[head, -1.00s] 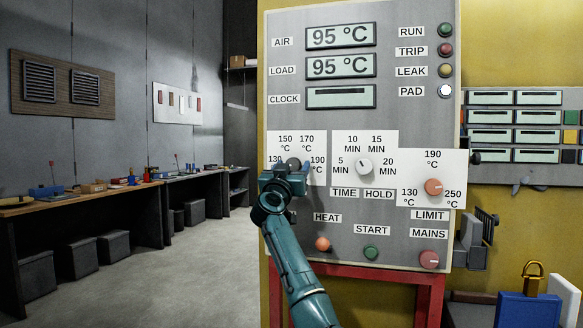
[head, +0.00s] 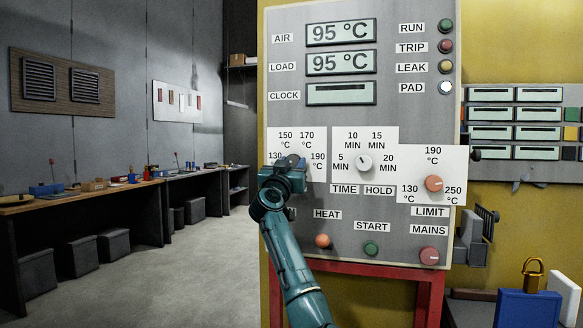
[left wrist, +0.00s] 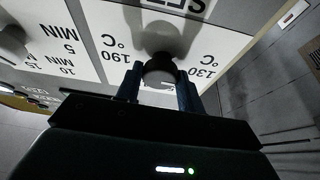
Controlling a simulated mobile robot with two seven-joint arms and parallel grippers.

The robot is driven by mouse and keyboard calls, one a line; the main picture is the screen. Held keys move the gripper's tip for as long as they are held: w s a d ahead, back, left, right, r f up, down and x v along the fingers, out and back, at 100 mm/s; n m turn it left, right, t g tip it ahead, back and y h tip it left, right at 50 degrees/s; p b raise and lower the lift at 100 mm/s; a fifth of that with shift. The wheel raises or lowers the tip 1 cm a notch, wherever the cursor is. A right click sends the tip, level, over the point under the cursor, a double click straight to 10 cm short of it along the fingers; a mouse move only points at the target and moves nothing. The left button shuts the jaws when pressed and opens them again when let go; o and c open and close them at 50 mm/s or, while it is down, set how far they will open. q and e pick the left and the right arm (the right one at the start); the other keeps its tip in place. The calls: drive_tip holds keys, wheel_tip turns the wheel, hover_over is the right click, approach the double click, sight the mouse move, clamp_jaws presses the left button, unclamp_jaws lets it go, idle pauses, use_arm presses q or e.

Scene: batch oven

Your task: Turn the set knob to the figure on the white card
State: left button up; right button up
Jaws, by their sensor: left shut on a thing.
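The grey control panel (head: 395,125) fills the middle of the head view. The set knob (head: 293,161) is at its left, on a plate marked 130, 150, 170 and 190 °C. My left gripper (head: 284,175) is shut on this knob and hides most of it, including its pointer. In the left wrist view the knob (left wrist: 160,70) sits between the two fingers (left wrist: 160,85), with 190 °C and 130 °C figures on either side. A white card with a target figure cannot be made out. My right gripper is not in view.
The time knob (head: 365,163) and limit knob (head: 434,184) are to the right. Below are the heat button (head: 323,241), start button (head: 371,249) and mains knob (head: 429,256). The AIR (head: 341,33) and LOAD (head: 341,62) displays read 95 °C.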

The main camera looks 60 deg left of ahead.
use_arm(q)
drive_tip(key=shift+s+a+m+t+h+b, duration=0.2)
drive_tip(key=shift+m+h+b, duration=0.75)
drive_tip(key=shift+m, duration=1.6)
drive_tip(key=shift+w+d+m+t+h+b, duration=0.1)
drive_tip(key=shift+m+t+h+b, duration=0.3)
drive_tip(key=shift+m+h, duration=1.6)
drive_tip(key=shift+s+a+m+t+h+b, duration=0.15)
drive_tip(key=shift+m+h+b, duration=0.5)
drive_tip(key=shift+m, duration=2.5)
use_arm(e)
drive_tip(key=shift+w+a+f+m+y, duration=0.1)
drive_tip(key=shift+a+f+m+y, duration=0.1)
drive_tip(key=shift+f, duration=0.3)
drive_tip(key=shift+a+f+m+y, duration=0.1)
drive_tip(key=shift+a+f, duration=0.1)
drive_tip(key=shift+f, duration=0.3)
use_arm(q)
drive_tip(key=shift+w+d, duration=0.1)
drive_tip(key=shift+r, duration=0.1)
drive_tip(key=o, duration=1)
